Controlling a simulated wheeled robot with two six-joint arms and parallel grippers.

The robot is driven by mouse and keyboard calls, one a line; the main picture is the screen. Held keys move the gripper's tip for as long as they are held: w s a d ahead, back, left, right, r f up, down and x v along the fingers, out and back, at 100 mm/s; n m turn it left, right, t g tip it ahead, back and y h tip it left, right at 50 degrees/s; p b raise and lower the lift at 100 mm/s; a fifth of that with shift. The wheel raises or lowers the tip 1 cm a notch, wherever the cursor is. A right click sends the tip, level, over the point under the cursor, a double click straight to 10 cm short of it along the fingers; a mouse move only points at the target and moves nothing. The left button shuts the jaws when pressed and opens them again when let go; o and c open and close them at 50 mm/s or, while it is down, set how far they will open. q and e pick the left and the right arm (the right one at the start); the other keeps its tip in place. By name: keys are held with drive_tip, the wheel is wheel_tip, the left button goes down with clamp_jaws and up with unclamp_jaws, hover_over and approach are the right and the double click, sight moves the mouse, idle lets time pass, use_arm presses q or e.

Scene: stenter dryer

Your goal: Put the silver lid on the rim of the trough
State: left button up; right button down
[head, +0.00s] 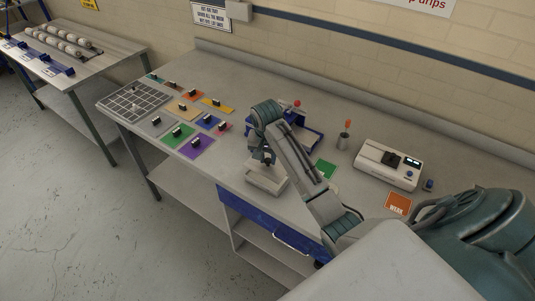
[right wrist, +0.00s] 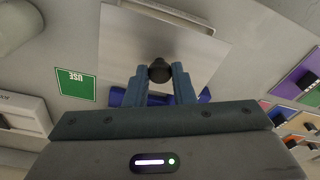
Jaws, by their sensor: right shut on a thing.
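My right gripper (head: 265,158) is shut on the dark knob (right wrist: 160,70) of the silver lid (right wrist: 125,50). In the right wrist view the lid is a flat, shiny plate below the fingers. In the head view the gripper points down over the pale, box-like trough (head: 265,185) near the front edge of the bench. A pale rim strip of the trough (right wrist: 168,14) shows beyond the lid's far edge in the wrist view. My left gripper is not in view.
A blue stand (head: 313,138) is behind my arm. A green card (head: 325,168), a metal cup (head: 342,143), a white device (head: 388,163) and an orange card (head: 398,204) lie to the right. Coloured swatches (head: 196,145) and a gridded tray (head: 133,103) lie left.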

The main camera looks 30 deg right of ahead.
sight(267, 165)
wheel_tip(267, 165, down, 2)
drive_tip(key=shift+a, duration=0.1)
drive_tip(key=shift+w+f, duration=0.1)
drive_tip(key=shift+f, duration=1.15)
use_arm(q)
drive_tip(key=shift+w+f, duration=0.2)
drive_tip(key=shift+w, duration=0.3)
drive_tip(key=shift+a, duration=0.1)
use_arm(e)
drive_tip(key=c, duration=1.1)
unclamp_jaws()
drive_tip(key=shift+c, duration=0.2)
